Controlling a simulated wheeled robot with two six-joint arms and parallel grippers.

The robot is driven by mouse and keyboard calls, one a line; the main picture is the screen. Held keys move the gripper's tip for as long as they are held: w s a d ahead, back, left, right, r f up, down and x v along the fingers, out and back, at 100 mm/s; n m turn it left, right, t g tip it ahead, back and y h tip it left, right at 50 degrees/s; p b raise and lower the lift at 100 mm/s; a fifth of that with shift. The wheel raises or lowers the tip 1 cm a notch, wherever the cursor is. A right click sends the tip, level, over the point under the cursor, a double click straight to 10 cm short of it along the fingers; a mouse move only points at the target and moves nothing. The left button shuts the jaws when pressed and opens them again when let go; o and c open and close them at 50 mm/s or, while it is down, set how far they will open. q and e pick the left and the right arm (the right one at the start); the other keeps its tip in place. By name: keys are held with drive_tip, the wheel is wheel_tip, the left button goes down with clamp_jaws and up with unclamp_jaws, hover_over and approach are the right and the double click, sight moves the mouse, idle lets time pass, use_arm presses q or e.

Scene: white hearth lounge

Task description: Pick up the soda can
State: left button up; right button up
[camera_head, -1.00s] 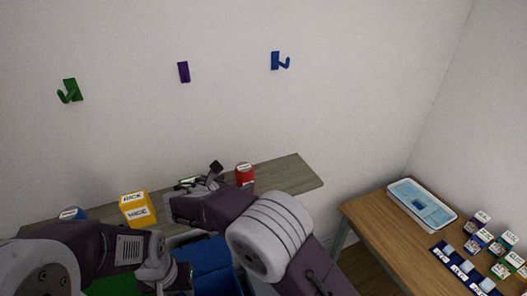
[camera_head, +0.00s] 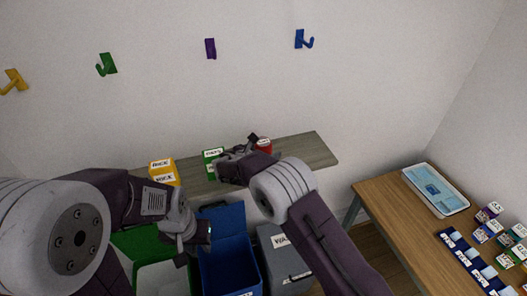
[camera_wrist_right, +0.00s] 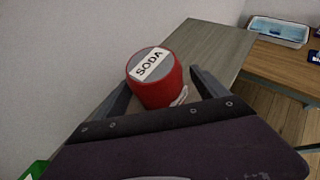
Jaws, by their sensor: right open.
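The red soda can (camera_wrist_right: 158,86) stands upright on the grey wooden shelf, its grey top labelled SODA. In the head view the can (camera_head: 264,146) is partly hidden by my right gripper (camera_head: 250,145). In the right wrist view my right gripper (camera_wrist_right: 160,85) is open, with one finger on each side of the can's lower part. I cannot tell whether the fingers touch it. My left gripper (camera_head: 200,238) hangs above the green and blue bins, and I cannot make out its fingers.
The shelf (camera_head: 310,150) also holds a yellow RICE box (camera_head: 163,171) and a green box (camera_head: 212,162). Below are a green bin (camera_head: 140,242), a blue bin (camera_head: 228,268) and a grey bin (camera_head: 285,262). A wooden table (camera_head: 395,205) with a tray (camera_head: 436,189) stands right.

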sight(265, 143)
drive_tip(key=shift+f, duration=0.1)
drive_tip(key=shift+w, duration=0.1)
drive_tip(key=c, duration=0.4)
drive_tip(key=shift+a, duration=0.1)
drive_tip(key=c, duration=1)
drive_tip(key=shift+r, duration=0.3)
drive_tip(key=r, duration=0.1)
drive_tip(key=r+b, duration=0.2)
drive_tip(key=shift+s+d+r, duration=0.2)
drive_tip(key=shift+d+r, duration=0.15)
drive_tip(key=shift+r, duration=0.05)
drive_tip(key=s+d+r+b, duration=0.1)
drive_tip(key=s+d+r, duration=0.1)
drive_tip(key=d, duration=0.1)
drive_tip(key=s+d+r+b, duration=0.1)
drive_tip(key=d+r, duration=0.1)
drive_tip(key=d, duration=0.1)
drive_tip(key=s+d+r+b, duration=0.1)
drive_tip(key=s+d+r, duration=0.1)
drive_tip(key=d, duration=0.1)
drive_tip(key=shift+s+d+r+b, duration=0.25)
drive_tip(key=shift+s+r+b, duration=0.05)
drive_tip(key=shift+s, duration=0.05)
